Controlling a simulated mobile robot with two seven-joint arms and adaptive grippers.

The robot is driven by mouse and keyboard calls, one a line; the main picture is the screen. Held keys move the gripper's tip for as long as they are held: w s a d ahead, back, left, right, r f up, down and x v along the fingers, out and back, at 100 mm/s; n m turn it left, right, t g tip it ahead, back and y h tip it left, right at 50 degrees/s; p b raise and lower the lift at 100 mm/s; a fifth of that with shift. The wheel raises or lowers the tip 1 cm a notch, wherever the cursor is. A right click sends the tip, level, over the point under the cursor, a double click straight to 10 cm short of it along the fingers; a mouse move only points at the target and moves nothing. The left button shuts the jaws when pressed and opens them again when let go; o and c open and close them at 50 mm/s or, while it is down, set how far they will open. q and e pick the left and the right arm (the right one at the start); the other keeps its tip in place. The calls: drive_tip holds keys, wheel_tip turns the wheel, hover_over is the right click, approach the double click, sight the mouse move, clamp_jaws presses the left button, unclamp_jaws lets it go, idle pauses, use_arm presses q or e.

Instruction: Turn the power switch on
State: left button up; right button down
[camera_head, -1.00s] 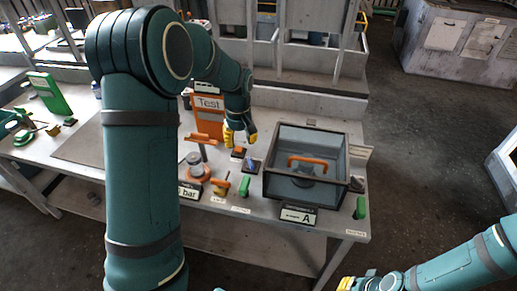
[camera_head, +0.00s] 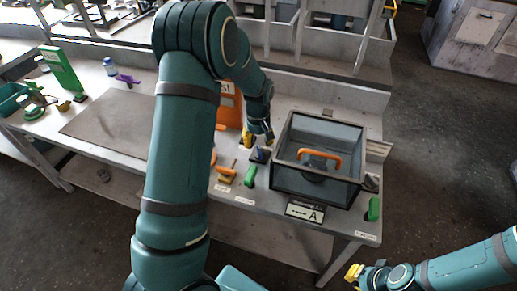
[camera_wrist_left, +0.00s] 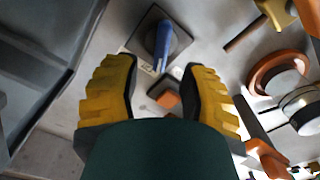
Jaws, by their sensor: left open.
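A blue-handled switch on a dark square plate (camera_head: 260,154) sits on the workbench left of the glass-walled box. In the left wrist view the blue handle (camera_wrist_left: 163,42) stands just beyond the fingertips. A small dark block with an orange top (camera_wrist_left: 167,97) shows between the fingers. No readable label tells which of these is the power switch. My left gripper (camera_head: 257,138) points down above them, and its yellow fingers (camera_wrist_left: 159,75) are spread and empty. My right gripper (camera_head: 354,273) is low at the right, off the bench; its opening is unclear.
The glass-walled box (camera_head: 320,160) with an orange handle stands close right of the switches. Green handles (camera_head: 250,176) and an orange-yellow lever (camera_head: 227,173) line the front edge. An orange panel (camera_head: 229,104) stands behind. A grey mat (camera_head: 112,124) lies left.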

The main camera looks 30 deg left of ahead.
sight(258, 146)
use_arm(q)
drive_tip(key=shift+f, duration=1.55)
clamp_jaws()
